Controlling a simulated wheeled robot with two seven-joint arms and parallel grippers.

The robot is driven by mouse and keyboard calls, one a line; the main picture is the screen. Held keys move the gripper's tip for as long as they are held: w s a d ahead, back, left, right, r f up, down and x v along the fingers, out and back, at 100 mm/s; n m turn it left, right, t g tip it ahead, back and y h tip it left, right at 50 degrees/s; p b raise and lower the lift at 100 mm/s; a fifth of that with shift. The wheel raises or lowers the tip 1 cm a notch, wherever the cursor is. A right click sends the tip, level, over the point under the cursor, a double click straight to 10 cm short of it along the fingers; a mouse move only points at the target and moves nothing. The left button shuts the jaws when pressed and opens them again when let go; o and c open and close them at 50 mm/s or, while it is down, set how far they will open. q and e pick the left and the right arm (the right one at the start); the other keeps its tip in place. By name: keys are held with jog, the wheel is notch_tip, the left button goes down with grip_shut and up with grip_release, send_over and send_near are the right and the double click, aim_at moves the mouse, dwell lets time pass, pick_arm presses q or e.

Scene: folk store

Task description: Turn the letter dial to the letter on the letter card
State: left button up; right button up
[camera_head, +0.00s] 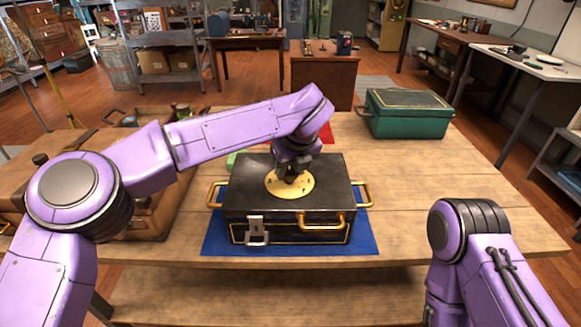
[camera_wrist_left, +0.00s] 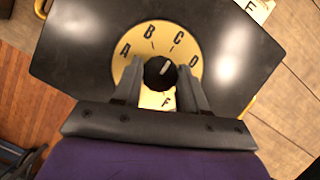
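The letter dial is a round gold plate (camera_head: 305,188) on the lid of a black box (camera_head: 240,200) with gold handles. In the left wrist view the dial plate (camera_wrist_left: 126,72) shows A, B, C, D and F; another part is hidden by my gripper. Its black knob (camera_wrist_left: 158,74) has a white mark pointing up and right, roughly toward C. My left gripper (camera_head: 291,177) is over the dial, its fingers open on either side of the knob with small gaps. A white letter card (camera_wrist_left: 262,9) is cut off at the top right; its letter looks like E or F. My right gripper is out of view.
The box stands on a blue mat (camera_head: 220,243) on a wooden table (camera_head: 430,190). A teal chest (camera_head: 408,118) stands at the back right. A brown case (camera_head: 150,222) lies at the left under my arm.

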pick_arm(q)
jog(key=shift+m, duration=0.3)
jog(key=shift+c, duration=0.3)
jog(key=m+h+p, duration=0.1)
jog(key=m, duration=0.1)
jog(key=shift+a+r+m, duration=0.1)
jog(key=shift+r+m, duration=0.05)
jog(key=shift+m, duration=0.25)
jog(key=m+h+p, duration=0.1)
jog(key=m+p, duration=0.1)
jog(key=m, duration=0.1)
jog(key=shift+a+r+m+h, duration=0.1)
jog(key=shift+r+m+h, duration=0.05)
jog(key=shift+m+h, duration=0.2)
jog(key=m+h+p, duration=0.1)
jog(key=m+p, duration=0.2)
jog(key=p, duration=0.1)
jog(key=m+g+h+p, duration=0.1)
jog(key=m+p, duration=0.3)
jog(key=shift+w+a+h, duration=0.1)
jog(key=shift+a+h, duration=0.05)
jog(key=shift+h, duration=0.1)
jog(key=shift+w+m+g+h+p, duration=0.1)
jog(key=shift+m+g+h+p, duration=0.45)
jog(key=shift+m+p, duration=1.1)
jog(key=shift+f+m, duration=0.25)
jog(key=shift+m, duration=0.05)
jog(key=o, duration=1)
jog(key=shift+o, duration=0.2)
